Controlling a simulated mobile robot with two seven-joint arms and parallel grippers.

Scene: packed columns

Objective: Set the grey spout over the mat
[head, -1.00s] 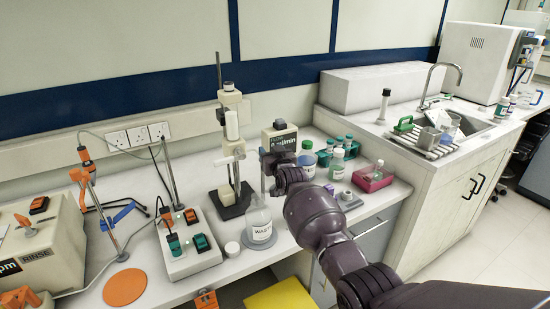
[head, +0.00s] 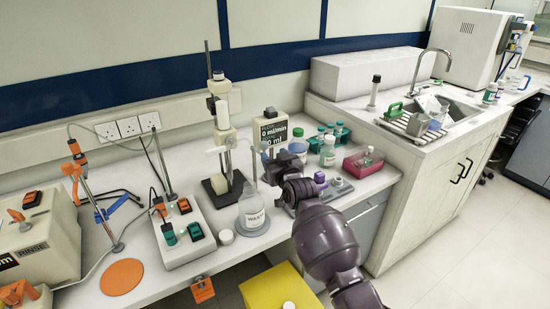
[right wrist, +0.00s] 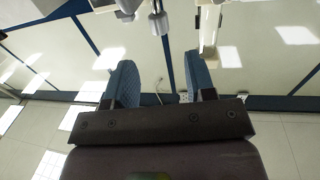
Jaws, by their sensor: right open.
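A flat round orange mat (head: 121,277) lies on the bench at the left. A stand (head: 226,135) with a tall rod and a dark base is in the middle of the bench. A pale grey-white arm (head: 216,149) juts sideways from it, perhaps the grey spout; I cannot tell for certain. It is apart from the mat, to its upper right. My left gripper is not in view.
A display unit (head: 272,125), bottles and a pink tray (head: 363,163) crowd the right. A yellow bin (head: 275,290) stands below the bench front.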

